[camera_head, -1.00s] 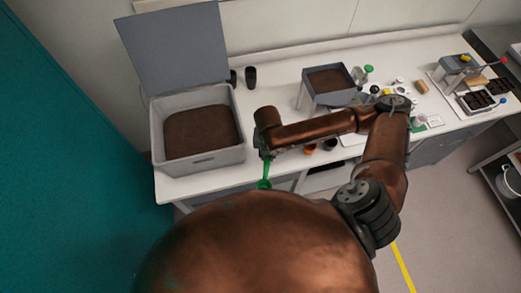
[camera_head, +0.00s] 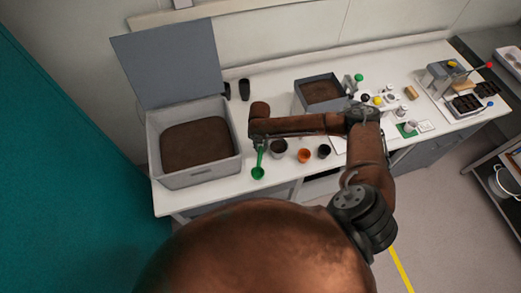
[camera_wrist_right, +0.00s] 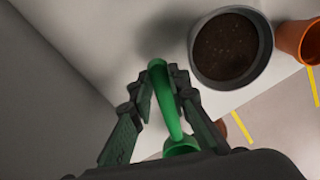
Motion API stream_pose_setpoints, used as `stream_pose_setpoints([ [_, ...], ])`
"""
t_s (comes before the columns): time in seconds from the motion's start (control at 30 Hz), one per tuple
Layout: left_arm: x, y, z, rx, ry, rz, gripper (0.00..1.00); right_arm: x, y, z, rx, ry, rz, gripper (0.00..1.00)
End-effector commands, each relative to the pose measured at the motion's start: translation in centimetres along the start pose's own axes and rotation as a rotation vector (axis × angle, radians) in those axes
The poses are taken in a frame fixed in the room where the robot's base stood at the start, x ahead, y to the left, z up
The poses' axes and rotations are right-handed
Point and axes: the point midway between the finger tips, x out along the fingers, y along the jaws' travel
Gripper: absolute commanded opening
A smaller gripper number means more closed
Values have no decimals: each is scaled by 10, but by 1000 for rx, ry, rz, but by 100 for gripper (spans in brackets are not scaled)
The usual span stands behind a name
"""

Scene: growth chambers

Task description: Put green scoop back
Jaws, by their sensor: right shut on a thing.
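The green scoop (camera_head: 258,171) hangs down from my right gripper (camera_head: 259,145) in the head view, bowl end lowest, in front of the table edge or just over it. In the right wrist view my right gripper (camera_wrist_right: 160,100) is shut on the scoop's green handle (camera_wrist_right: 166,100). A grey pot filled with dark soil (camera_wrist_right: 230,47) is beside the gripper there; it also shows in the head view (camera_head: 279,148). My left gripper is not in view.
A large grey bin of soil (camera_head: 194,180) with its lid raised stands at the left. A smaller grey soil box (camera_head: 299,98) is further back. An orange pot (camera_head: 304,156) and a black pot (camera_head: 324,151) stand right of the grey pot. White table shows between bin and pots.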

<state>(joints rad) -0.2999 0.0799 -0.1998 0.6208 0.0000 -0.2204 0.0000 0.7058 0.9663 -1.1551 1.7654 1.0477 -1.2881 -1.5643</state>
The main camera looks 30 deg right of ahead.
Motion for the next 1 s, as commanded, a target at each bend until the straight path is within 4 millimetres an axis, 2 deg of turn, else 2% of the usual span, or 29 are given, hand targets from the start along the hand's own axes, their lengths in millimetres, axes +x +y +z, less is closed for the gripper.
stream_pose_setpoints([
  [0.27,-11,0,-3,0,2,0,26,32,1,2,0,0,-1,0],
  [0.63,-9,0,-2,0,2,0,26,37,1,2,-1,0,0,0],
  [0.67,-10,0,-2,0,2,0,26,37,1,2,-1,0,0,18],
  [0.7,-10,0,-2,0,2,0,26,36,1,2,-1,0,0,21],
  [1.0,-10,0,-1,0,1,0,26,36,1,2,-1,0,0,23],
])
